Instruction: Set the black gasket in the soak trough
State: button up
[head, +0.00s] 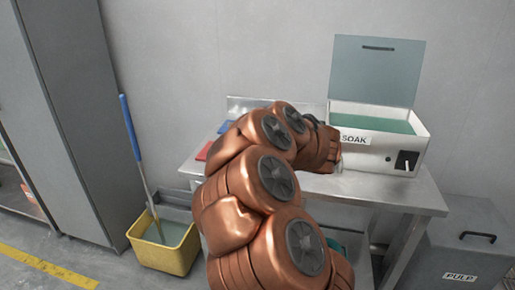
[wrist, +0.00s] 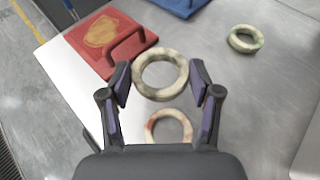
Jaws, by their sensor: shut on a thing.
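My gripper (wrist: 161,82) is shut on a pale ring gasket (wrist: 160,96) with dark grey-olive mottling, held between its two fingers. No gasket that is black all over shows. A second pale gasket with reddish patches (wrist: 169,112) lies on the metal table below it, partly hidden by my gripper. A third with greenish patches (wrist: 245,49) lies at the upper right. In the head view the white soak trough (head: 378,160), labelled SOAK, holds green liquid, and its lid (head: 375,72) stands raised. My arm hides the held gasket there.
A red handled plate (wrist: 85,35) and a blue one (wrist: 180,5) lie on the metal table (head: 390,190). A switch box (head: 406,161) sits on the trough's front. A yellow mop bucket (head: 165,252) and a grey PULP bin (head: 470,245) flank the table.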

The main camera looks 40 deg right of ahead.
jog(key=s+d, duration=0.1)
jog(key=s+d+b, duration=0.1)
jog(key=s+d, duration=0.1)
jog(key=s, duration=0.1)
jog(key=shift+s+d+f, duration=0.1)
jog(key=shift+f, duration=0.2)
jog(key=w+d, duration=0.2)
jog(key=w, duration=0.2)
jog(key=w+d+f+p, duration=0.1)
jog(key=w+d, duration=0.1)
jog(key=w, duration=0.3)
jog(key=w+d+p, duration=0.1)
jog(key=w+d, duration=0.1)
jog(key=w, duration=0.3)
jog(key=shift+d+f, duration=0.25)
jog(key=shift+w+f, duration=0.15)
jog(key=shift+w, duration=0.1)
jog(key=shift+f, duration=1.6)
jog(key=shift+s+f, duration=0.1)
jog(key=shift+f, duration=0.1)
jog(key=o, duration=0.7)
jog(key=shift+r, duration=0.25)
jog(key=b+v, duration=0.1)
jog(key=v, duration=1.1)
jog(key=shift+d, duration=0.15)
